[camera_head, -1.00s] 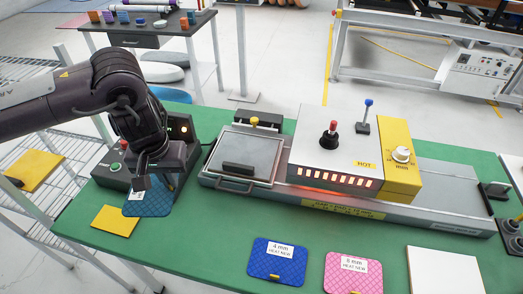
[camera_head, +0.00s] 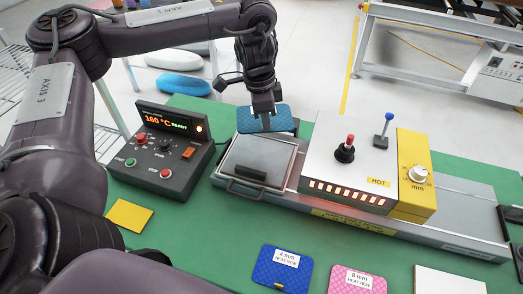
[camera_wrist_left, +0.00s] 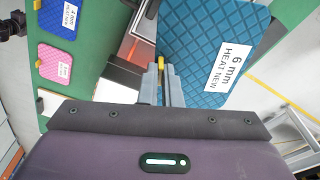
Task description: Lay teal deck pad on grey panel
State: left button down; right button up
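The teal deck pad (camera_head: 286,121) is quilted and hangs in the air behind the grey panel. My left gripper (camera_head: 265,124) is shut on it at its near edge. In the left wrist view the pad (camera_wrist_left: 205,38) shows a white "6 mm HEAT NEW" label, and a yellow tab sits at my left fingertips (camera_wrist_left: 164,72). The grey panel (camera_head: 270,151) is a flat square plate with a dark handle at the left end of the heated machine. The pad hides the area behind the panel's far edge. My right gripper is not in view.
A heating unit (camera_head: 335,167) marked HOT glows to the right of the panel. A control box (camera_head: 160,153) reading 160 °C READY stands left. Blue (camera_head: 283,267) and pink (camera_head: 352,283) pads, a yellow square (camera_head: 129,215) and a white sheet (camera_head: 447,280) lie on the green table.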

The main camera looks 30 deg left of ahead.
pick_arm(q)
jog(key=a+m, duration=0.1)
jog(key=a+r+m, duration=0.1)
jog(key=w+a+r+m+p, duration=0.1)
jog(key=shift+w+a+m, duration=0.1)
jog(key=shift+a+m, duration=0.2)
jog(key=shift+m, duration=0.1)
jog(key=shift+w+a, duration=0.1)
jog(key=shift+a, duration=0.15)
jog(key=shift+a+f+m, duration=0.15)
jog(key=shift+f+m, duration=0.1)
jog(key=shift+m, duration=0.15)
jog(key=b, duration=0.6)
send_over(257, 164)
jog(key=f, duration=1.5)
jog(key=shift+a+f, duration=0.25)
jog(key=shift+f, duration=0.05)
jog(key=f, duration=0.3)
jog(key=shift+s+g+b, duration=0.2)
jog(key=shift+g+b, duration=0.1)
jog(key=shift+b, duration=0.1)
jog(key=shift+w+f, duration=0.1)
jog(key=shift+f, duration=0.35)
jog(key=shift+f, duration=0.1)
jog(key=c, duration=1.6)
grip_release()
